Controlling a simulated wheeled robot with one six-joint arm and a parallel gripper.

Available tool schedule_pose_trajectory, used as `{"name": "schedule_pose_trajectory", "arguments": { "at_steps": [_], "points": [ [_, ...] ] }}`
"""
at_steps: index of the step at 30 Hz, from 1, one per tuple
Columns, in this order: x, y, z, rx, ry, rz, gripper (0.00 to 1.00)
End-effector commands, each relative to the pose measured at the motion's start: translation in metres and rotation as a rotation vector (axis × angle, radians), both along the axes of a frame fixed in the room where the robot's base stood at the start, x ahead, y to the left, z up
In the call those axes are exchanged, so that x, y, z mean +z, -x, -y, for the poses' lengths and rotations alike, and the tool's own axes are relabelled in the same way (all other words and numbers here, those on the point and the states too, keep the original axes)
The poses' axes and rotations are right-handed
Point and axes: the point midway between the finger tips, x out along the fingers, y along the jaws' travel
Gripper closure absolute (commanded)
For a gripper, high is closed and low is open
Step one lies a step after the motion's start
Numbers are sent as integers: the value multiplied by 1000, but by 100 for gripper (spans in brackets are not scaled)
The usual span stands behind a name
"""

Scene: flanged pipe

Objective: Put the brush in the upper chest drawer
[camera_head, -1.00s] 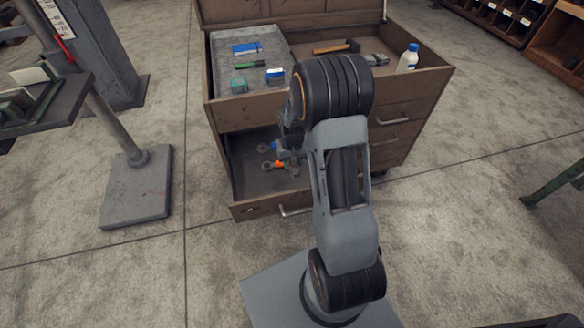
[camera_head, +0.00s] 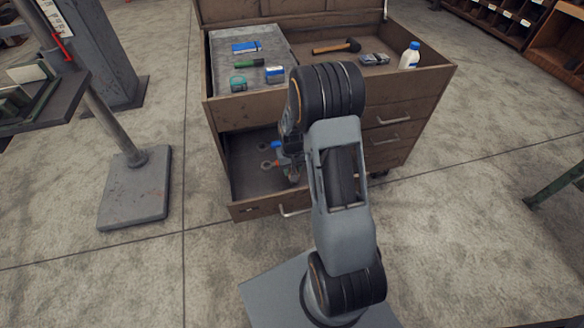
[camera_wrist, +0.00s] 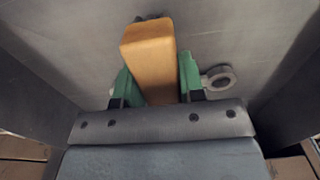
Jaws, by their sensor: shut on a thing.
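In the wrist view, my gripper (camera_wrist: 151,88) has its green fingers shut on a tan-orange block (camera_wrist: 150,58), which looks like the body of the brush; no bristles show. In the head view, my gripper (camera_head: 293,170) is low inside the open drawer (camera_head: 247,165) of the brown chest (camera_head: 232,115), partly hidden by my arm. What it holds is hard to make out there. The wrist view shows the drawer's grey floor close below and its walls on both sides. A ring-ended metal tool (camera_wrist: 218,79) lies to the right of the fingers.
The chest top holds a grey tray (camera_head: 222,52) with small items, a hammer (camera_head: 338,47) and a white bottle (camera_head: 410,56). More drawers with handles (camera_head: 388,120) are at the right. A post on a base plate (camera_head: 136,190) stands left. The floor between is clear.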

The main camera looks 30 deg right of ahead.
Motion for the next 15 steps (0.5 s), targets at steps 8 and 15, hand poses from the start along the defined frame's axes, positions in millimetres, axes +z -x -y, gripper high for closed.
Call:
{"name": "schedule_pose_trajectory", "arguments": {
  "at_steps": [8,15],
  "points": [
    [0,0,0,0,0,0,49],
    [0,0,0,0,0,0,38]
  ]
}}
